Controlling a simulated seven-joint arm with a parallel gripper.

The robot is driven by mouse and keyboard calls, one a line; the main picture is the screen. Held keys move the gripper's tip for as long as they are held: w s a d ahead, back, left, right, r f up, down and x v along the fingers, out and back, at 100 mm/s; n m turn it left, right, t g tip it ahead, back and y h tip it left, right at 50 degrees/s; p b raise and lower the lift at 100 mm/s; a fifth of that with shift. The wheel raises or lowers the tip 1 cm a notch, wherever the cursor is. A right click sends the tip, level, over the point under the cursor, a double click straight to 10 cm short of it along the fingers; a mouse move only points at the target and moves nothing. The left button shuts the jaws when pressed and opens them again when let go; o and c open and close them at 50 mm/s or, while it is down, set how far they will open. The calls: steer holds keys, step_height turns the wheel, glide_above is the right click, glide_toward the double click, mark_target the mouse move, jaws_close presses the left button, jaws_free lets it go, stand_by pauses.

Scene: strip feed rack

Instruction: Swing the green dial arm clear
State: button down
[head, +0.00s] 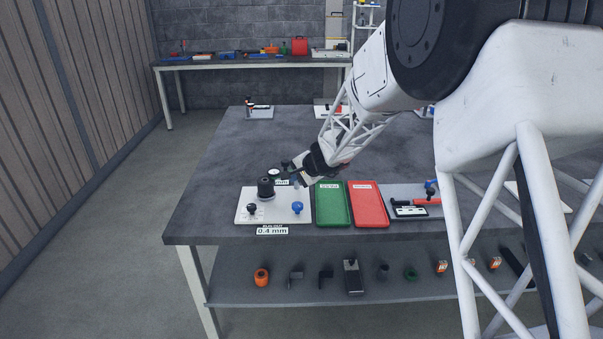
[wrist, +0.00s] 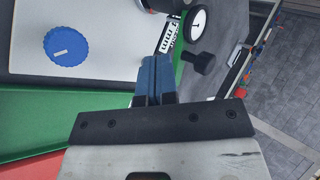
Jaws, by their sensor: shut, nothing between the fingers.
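The green dial arm (wrist: 178,67) shows in the wrist view as a green strip with a white label, a round white dial (wrist: 196,23) and a black knob (wrist: 203,62). In the head view the dial (head: 274,173) sits at the back of the white base plate (head: 241,217), behind a black cylinder (head: 265,189). My gripper (wrist: 154,62) is shut and empty, its blue fingertips just beside the green arm, on the blue knob's side. I cannot tell whether they touch it. The head view shows my gripper (head: 297,184) over the plate's back right; it partly hides the arm.
A blue knob (head: 298,207) and a black knob (head: 252,208) stand on the plate's front. A green tray (head: 333,222) and a red tray (head: 369,222) lie right of it. A grey board (head: 432,211) with a red-handled tool lies further right. The bench left of the plate is clear.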

steer(key=shift+w+a+f, duration=0.2)
steer(key=shift+w+a, duration=0.6)
steer(key=shift+a, duration=0.1)
steer(key=shift+w+a+f, duration=0.15)
steer(key=shift+w+a, duration=0.65)
steer(key=shift+a, duration=0.1)
